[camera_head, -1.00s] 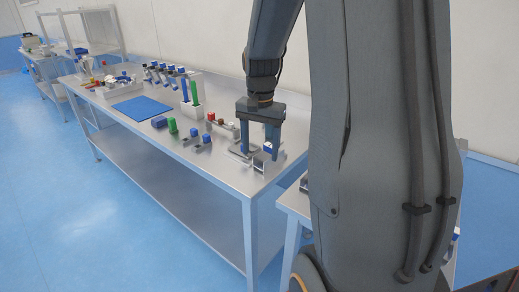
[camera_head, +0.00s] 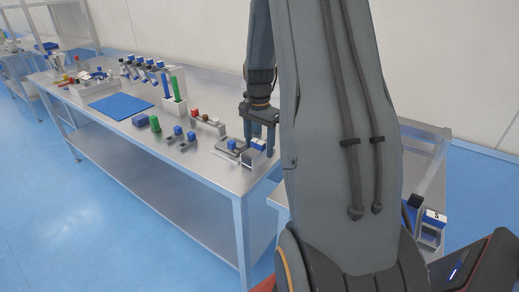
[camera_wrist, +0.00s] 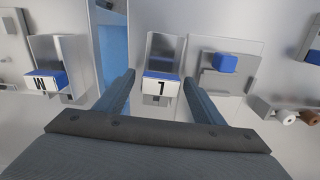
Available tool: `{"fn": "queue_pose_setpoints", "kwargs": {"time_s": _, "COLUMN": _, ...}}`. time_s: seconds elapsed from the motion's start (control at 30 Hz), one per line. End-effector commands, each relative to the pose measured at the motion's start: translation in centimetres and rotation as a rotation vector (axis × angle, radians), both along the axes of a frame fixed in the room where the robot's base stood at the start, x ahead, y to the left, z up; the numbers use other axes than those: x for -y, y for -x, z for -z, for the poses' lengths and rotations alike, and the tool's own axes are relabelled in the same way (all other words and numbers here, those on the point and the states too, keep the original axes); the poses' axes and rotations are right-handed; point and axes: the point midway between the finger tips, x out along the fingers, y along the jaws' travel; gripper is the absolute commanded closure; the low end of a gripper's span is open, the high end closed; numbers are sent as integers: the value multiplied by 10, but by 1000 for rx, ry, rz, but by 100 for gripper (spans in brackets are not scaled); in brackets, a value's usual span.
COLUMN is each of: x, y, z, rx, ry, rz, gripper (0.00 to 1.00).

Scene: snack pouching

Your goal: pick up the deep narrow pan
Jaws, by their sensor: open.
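The likeliest deep narrow pan (camera_wrist: 163,48) is a narrow shiny metal holder at the middle of the wrist view. It has a blue-topped white label with one dark character, perhaps a 7 or an upside-down L. In the head view it stands near the right end of the long bench, partly hidden by my fingers. My gripper (camera_head: 259,152) is open above that end. In the wrist view its fingers (camera_wrist: 159,76) lie on either side of the pan, with nothing held. I cannot tell whether they reach down to it.
A flat metal plate with a blue block (camera_wrist: 226,62) lies just right of the pan. A similar labelled holder (camera_wrist: 45,80) stands left, across a floor gap (camera_wrist: 112,50). Farther along the bench are white racks (camera_head: 175,105) and a blue mat (camera_head: 121,106).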

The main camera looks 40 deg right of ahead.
Motion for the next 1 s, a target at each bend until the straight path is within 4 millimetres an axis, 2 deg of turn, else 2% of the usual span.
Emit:
{"fn": "queue_pose_setpoints", "kwargs": {"time_s": 0.27, "x": 0, "y": 0, "z": 5, "rx": 0, "ry": 0, "rz": 0, "gripper": 38}}
{"fn": "queue_pose_setpoints", "kwargs": {"time_s": 0.37, "x": 0, "y": 0, "z": 4, "rx": 0, "ry": 0, "rz": -1, "gripper": 51}}
{"fn": "queue_pose_setpoints", "kwargs": {"time_s": 0.6, "x": 0, "y": 0, "z": 4, "rx": 1, "ry": 1, "rz": -1, "gripper": 89}}
{"fn": "queue_pose_setpoints", "kwargs": {"time_s": 0.87, "x": 0, "y": -1, "z": 1, "rx": 2, "ry": 1, "rz": -1, "gripper": 89}}
{"fn": "queue_pose_setpoints", "kwargs": {"time_s": 1.0, "x": 1, "y": -2, "z": -15, "rx": 5, "ry": 3, "rz": 0, "gripper": 89}}
